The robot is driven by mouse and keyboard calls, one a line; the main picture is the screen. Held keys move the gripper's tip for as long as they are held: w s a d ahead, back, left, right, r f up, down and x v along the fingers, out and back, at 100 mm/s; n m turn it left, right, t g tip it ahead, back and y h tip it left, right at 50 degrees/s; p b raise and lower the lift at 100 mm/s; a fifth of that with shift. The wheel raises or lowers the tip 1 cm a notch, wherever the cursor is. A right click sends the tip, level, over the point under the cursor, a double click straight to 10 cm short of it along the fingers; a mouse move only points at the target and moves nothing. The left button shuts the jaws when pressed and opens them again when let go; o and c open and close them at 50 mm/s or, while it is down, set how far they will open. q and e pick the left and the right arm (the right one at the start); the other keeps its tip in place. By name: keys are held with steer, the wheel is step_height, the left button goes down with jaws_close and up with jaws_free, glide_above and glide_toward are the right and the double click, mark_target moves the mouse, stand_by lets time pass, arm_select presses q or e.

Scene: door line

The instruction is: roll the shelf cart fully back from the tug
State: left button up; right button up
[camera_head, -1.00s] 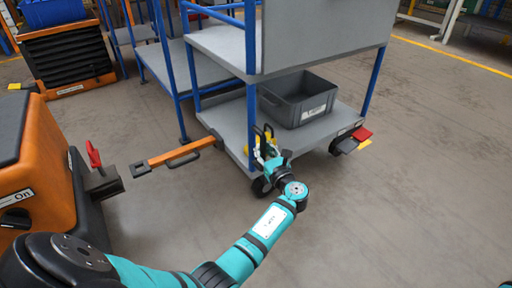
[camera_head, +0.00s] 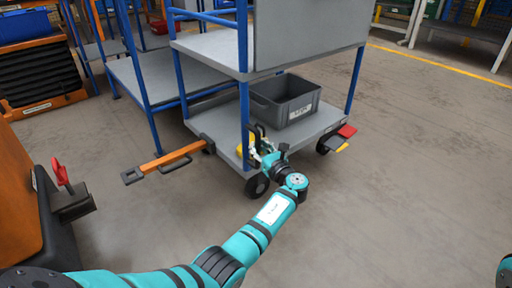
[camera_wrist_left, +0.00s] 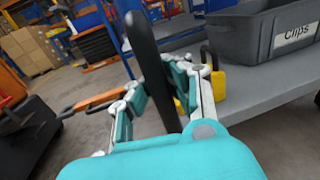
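The shelf cart (camera_head: 215,112) has blue posts, grey shelves and black wheels. Its orange tow bar (camera_head: 165,162) sticks out toward the left. The bar's tip is clear of the dark hitch (camera_head: 75,203) on the orange tug (camera_head: 18,200), with floor showing between them. My left gripper (camera_head: 262,150) is at the cart's near lower corner. In the left wrist view its fingers (camera_wrist_left: 160,95) lie on both sides of a black upright handle (camera_wrist_left: 147,55) and appear shut on it. My right gripper is out of view.
A grey bin (camera_head: 285,98) labelled "Clips" stands on the lower shelf. Red and yellow pedals (camera_head: 345,132) stick out at the cart's right end. Another blue-framed cart (camera_head: 125,80) stands behind on the left. Open floor (camera_head: 410,150) lies to the right.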

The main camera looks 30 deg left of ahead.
arm_select(q)
steer(key=o, duration=0.7)
steer(key=shift+w+d, duration=0.15)
steer(key=shift+d, duration=0.5)
steer(key=shift+a, duration=0.15)
steer(key=v, duration=1.2)
